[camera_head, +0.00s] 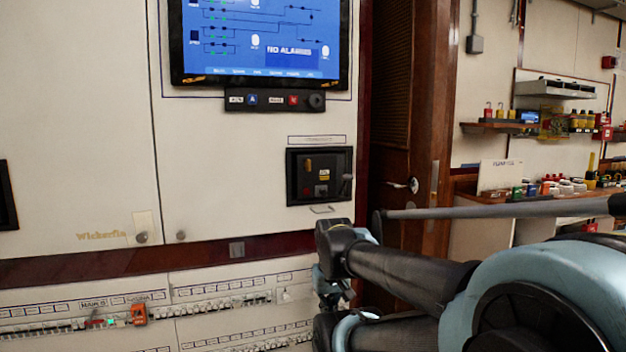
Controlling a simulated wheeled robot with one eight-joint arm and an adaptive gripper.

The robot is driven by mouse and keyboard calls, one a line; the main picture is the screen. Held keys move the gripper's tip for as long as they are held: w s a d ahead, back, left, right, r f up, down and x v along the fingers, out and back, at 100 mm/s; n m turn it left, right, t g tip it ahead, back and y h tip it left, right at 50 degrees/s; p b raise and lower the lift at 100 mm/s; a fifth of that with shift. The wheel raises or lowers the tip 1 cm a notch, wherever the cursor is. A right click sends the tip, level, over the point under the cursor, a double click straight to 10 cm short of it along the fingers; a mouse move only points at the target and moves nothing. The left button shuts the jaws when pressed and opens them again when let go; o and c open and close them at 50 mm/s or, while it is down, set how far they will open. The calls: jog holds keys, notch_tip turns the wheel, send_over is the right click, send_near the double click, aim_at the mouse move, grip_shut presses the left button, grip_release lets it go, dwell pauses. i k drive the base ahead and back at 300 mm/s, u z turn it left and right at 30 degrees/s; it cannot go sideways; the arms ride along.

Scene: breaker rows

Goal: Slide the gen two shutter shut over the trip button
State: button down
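A black breaker unit (291,178) is set in the cream panel right of centre. It has a small amber piece (308,165) at upper left, a yellow label (324,174), a small dark block with a reddish mark (322,189) below, and a dark handle (346,184) at the right. The label strip above is too small to read, so I cannot tell if this is gen two. I cannot make out which part is the shutter or the trip button, or whether the shutter covers it. My arm reaches in from the right, below the unit; no gripper fingers show.
A screen reading "NO ALARMS" (262,40) hangs above, with a button strip (275,100) under it. A thin metal handle (321,210) sits below the unit. Breaker rows (220,300) with an orange piece (139,314) run below the dark red ledge (100,262). A wooden door (400,190) stands right.

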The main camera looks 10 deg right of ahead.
aim_at(320, 190)
jog(key=z, duration=0.85)
jog(key=k, duration=1.1)
jog(key=u, duration=0.5)
